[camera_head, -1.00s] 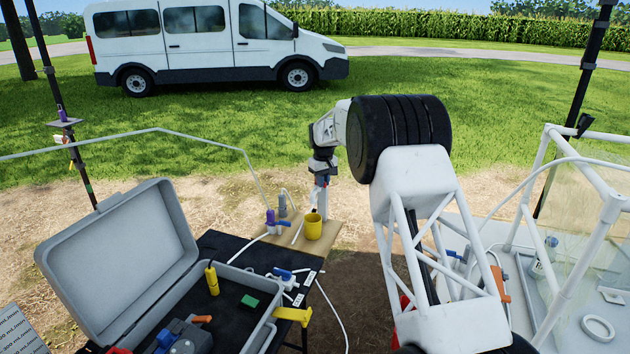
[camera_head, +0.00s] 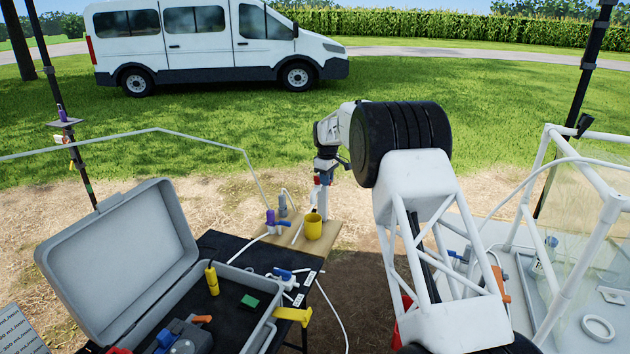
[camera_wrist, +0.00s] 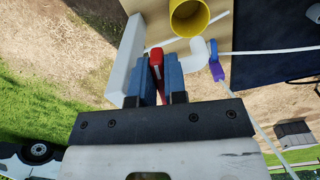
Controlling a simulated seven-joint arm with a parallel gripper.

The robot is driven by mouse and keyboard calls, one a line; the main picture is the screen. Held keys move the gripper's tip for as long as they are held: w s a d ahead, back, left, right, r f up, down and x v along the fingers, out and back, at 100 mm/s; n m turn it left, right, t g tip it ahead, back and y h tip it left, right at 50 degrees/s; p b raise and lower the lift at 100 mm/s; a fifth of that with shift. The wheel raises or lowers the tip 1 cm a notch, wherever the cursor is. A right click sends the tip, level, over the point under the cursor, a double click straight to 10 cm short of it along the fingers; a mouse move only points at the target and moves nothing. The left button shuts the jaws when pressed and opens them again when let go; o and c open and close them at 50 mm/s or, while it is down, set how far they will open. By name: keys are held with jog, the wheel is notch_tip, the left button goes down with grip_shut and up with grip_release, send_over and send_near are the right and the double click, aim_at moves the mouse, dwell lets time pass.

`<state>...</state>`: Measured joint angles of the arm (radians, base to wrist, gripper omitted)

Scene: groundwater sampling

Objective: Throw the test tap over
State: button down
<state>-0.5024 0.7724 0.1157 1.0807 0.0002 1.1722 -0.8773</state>
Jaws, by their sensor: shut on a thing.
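In the wrist view the two blue fingers of my gripper (camera_wrist: 160,82) are closed on a red lever (camera_wrist: 156,58), which I take to be the test tap's handle. A white post (camera_wrist: 127,62) stands right beside the fingers. In the head view my gripper (camera_head: 322,180) is at the upper part of the white post (camera_head: 324,203), above a wooden board. The red lever (camera_head: 317,180) shows there as a small patch. The tap's body is mostly hidden by the fingers and is too small to make out.
A yellow cup (camera_head: 313,227) stands on the wooden board (camera_head: 332,236) by the post. A purple-handled fitting (camera_head: 270,217) and thin white hoses are left of it. An open grey case (camera_head: 120,262) lies on the black table, front left. A white frame (camera_head: 545,185) stands at right.

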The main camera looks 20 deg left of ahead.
jog(key=shift+w, duration=0.1)
jog(key=shift+w+d+n, duration=0.1)
jog(key=shift+w+n, duration=0.2)
jog(key=shift+n, duration=0.8)
jog(key=c, duration=1.1)
grip_release()
jog(key=shift+r, duration=0.1)
jog(key=shift+r, duration=3.8)
